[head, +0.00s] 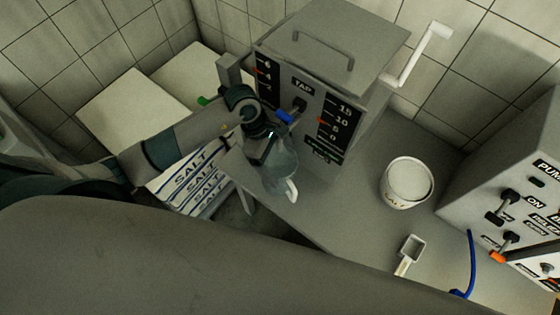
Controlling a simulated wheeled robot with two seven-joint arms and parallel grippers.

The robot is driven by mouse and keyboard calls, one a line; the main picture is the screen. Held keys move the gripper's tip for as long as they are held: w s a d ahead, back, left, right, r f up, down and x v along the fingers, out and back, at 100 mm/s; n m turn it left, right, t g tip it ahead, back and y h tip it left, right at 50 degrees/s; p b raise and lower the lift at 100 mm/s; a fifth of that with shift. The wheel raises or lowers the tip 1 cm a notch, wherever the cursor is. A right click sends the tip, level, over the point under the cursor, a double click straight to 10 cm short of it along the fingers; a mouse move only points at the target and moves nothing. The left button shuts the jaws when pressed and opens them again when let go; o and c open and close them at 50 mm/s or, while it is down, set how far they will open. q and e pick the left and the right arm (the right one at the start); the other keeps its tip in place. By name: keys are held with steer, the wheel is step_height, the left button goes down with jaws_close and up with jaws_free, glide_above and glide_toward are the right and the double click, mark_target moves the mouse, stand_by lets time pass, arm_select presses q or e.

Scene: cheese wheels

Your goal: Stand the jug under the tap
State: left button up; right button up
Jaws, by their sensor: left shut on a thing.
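The clear jug (283,172) is at the left end of the grey bench, in front of the metal tank. Its pale handle points toward the lower right. My left gripper (262,150) comes in from the left and is shut on the jug's upper left side; its fingertips are partly hidden. The tap (298,106), with a blue part, sticks out of the tank's front under a TAP label, just above the jug. I cannot tell whether the jug rests on the bench or is directly below the spout. My right gripper is not in view.
The tank (320,60) has a white crank at its right. A white salt tub (407,183) and a scoop (409,255) are on the bench (350,215). A grey control box (515,190) with levers and a blue hose is at right. Salt sacks (190,180) are stacked at left.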

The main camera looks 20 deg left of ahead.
arm_select(q)
steer(key=shift+f, duration=0.1)
steer(key=o, duration=1.4)
steer(key=shift+b+v, duration=1.6)
steer(key=shift+v, duration=4.55)
steer(key=shift+d, duration=0.15)
